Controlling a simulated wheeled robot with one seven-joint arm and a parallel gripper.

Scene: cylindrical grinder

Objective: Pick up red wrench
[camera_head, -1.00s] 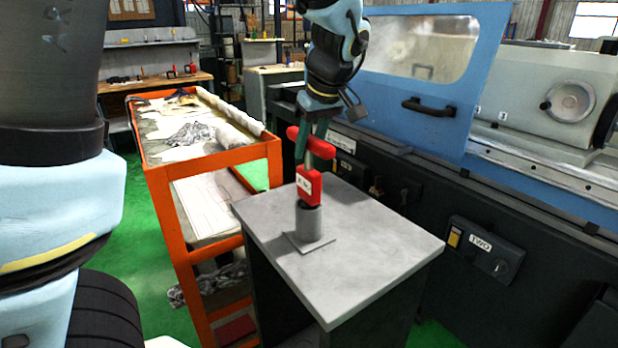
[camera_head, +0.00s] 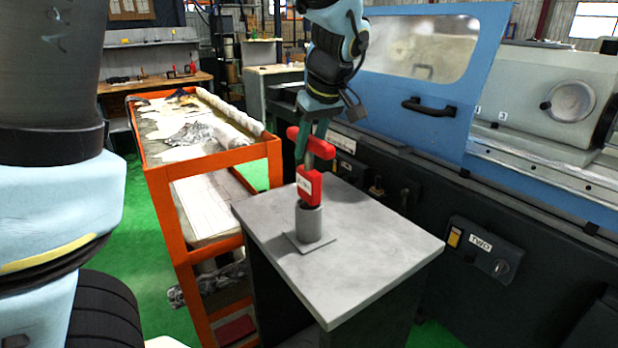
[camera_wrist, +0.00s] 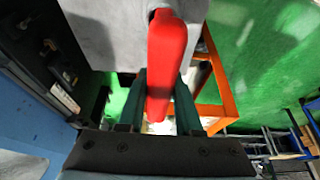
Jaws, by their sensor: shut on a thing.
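The red wrench (camera_head: 310,187) stands upright with its lower end in a grey cylindrical holder (camera_head: 309,224) on a square base plate. It has a red T-shaped top bar and a white label on its red lower block. In the wrist view the red bar (camera_wrist: 166,62) fills the middle, between the two green fingers (camera_wrist: 160,105). The wrench's lower tip is hidden inside the holder.
The holder stands on a grey-topped pedestal (camera_head: 380,252), otherwise clear. An orange cart (camera_head: 215,158) with cloths and papers stands close on the left. The blue grinder door (camera_head: 425,110) and dark machine front with a control box (camera_head: 484,248) are behind and to the right.

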